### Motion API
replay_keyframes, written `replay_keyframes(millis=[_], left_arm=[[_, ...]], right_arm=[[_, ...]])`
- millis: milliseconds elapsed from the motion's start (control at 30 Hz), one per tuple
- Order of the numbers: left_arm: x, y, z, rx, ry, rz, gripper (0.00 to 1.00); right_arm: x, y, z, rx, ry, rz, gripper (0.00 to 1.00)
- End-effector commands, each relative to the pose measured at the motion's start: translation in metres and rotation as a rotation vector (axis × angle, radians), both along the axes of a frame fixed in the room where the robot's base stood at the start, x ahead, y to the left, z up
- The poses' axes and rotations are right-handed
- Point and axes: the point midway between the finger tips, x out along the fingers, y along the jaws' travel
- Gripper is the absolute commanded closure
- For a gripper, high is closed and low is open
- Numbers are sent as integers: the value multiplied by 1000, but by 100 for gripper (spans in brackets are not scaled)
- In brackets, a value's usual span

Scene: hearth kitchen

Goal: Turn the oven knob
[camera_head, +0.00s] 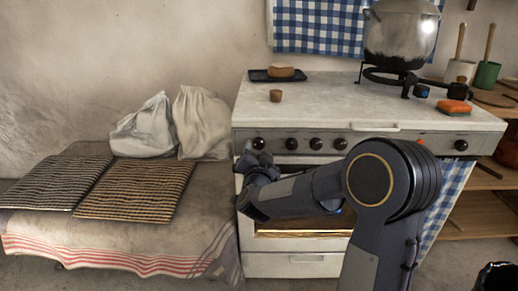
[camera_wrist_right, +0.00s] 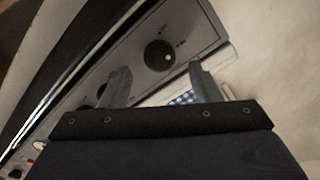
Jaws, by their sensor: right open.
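The white oven (camera_head: 290,265) stands in the middle of the head view. Its front panel carries several black knobs, with the leftmost knob (camera_head: 258,143) near the panel's left end. My right gripper (camera_head: 258,165) is just below and in front of that leftmost knob. In the right wrist view a round black knob (camera_wrist_right: 159,54) sits on the grey panel ahead of the two fingers. My right gripper (camera_wrist_right: 158,68) is open there, a finger to each side of the knob's line, and I see no contact. My right arm hides part of the oven door. My left gripper is not in view.
A large pot (camera_head: 400,35) stands on a burner at the back right of the oven top. A bench with striped mats (camera_head: 135,190) and cloth sacks (camera_head: 203,122) is left of the oven.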

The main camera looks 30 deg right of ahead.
Motion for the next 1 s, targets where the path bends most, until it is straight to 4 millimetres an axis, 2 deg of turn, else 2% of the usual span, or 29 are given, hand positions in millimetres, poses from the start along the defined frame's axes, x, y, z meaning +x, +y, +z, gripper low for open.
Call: replay_keyframes(millis=[200,567,900,1000], left_arm=[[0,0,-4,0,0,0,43],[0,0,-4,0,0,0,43],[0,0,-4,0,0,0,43],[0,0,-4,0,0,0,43]], right_arm=[[22,-14,-1,0,1,1,43],[27,-17,0,-1,1,1,44],[27,-16,0,-1,1,3,88],[27,-16,0,-2,2,3,88]])
